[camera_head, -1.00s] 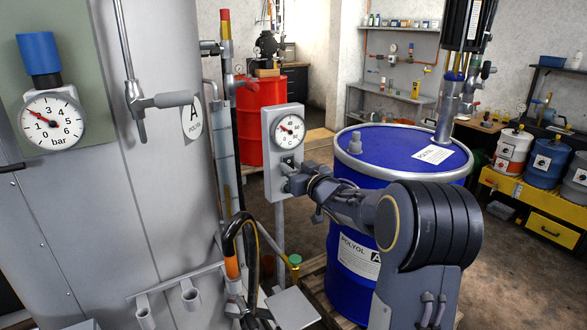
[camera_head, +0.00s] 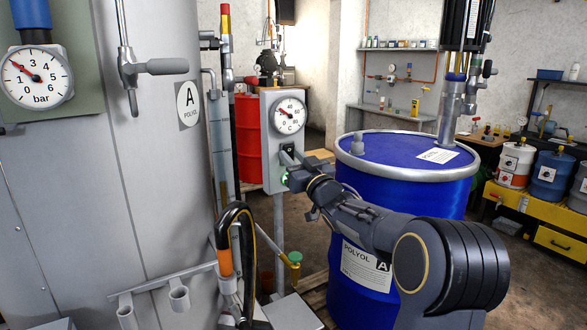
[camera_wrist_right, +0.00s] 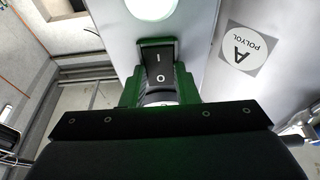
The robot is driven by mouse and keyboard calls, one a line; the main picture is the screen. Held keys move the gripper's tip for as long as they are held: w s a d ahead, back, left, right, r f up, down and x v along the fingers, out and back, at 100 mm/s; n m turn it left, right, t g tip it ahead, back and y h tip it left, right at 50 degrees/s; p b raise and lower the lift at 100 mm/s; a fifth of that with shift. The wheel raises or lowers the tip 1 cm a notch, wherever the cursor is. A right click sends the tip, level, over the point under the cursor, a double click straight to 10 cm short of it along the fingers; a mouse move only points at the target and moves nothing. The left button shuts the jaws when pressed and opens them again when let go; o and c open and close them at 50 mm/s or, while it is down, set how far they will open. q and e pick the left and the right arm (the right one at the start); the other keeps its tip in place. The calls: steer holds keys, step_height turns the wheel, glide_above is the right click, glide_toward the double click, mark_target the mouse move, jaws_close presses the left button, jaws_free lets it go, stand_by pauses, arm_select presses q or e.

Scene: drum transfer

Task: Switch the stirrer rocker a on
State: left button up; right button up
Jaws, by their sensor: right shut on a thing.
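The stirrer rocker a (camera_head: 288,151) is a small dark switch on the grey box, below the dial gauge. In the right wrist view the black rocker (camera_wrist_right: 158,68) shows its I mark at the top and its O mark nearer my gripper. A green glow (camera_head: 285,178) shows beside the tips. My left gripper is not in view.
The grey box (camera_head: 268,160) with its dial gauge (camera_head: 290,116) stands on a post between the large grey tank (camera_head: 150,220) and the blue drum (camera_head: 405,190). A black hose (camera_head: 233,215) is close by on the left. A red drum (camera_head: 248,140) stands behind.

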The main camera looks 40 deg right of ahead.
steer(key=shift+c, duration=0.2)
steer(key=o, duration=1)
steer(key=b+v, duration=0.1)
steer(key=v, duration=0.6)
steer(key=shift+s+f, duration=0.15)
steer(key=shift+s, duration=0.25)
steer(key=s+a+f+g+y, duration=0.3)
steer(key=s+a+f+g, duration=0.5)
steer(key=s+a+f, duration=0.6)
steer(key=s+a+f+g+y, duration=0.3)
steer(key=s+a+f+g, duration=0.5)
steer(key=s+a+f, duration=0.55)
step_height(320, 180, up, 16)
steer(key=s+d+p, duration=0.1)
steer(key=d+p, duration=0.1)
steer(key=p, duration=1)
steer(key=shift+p, duration=0.3)
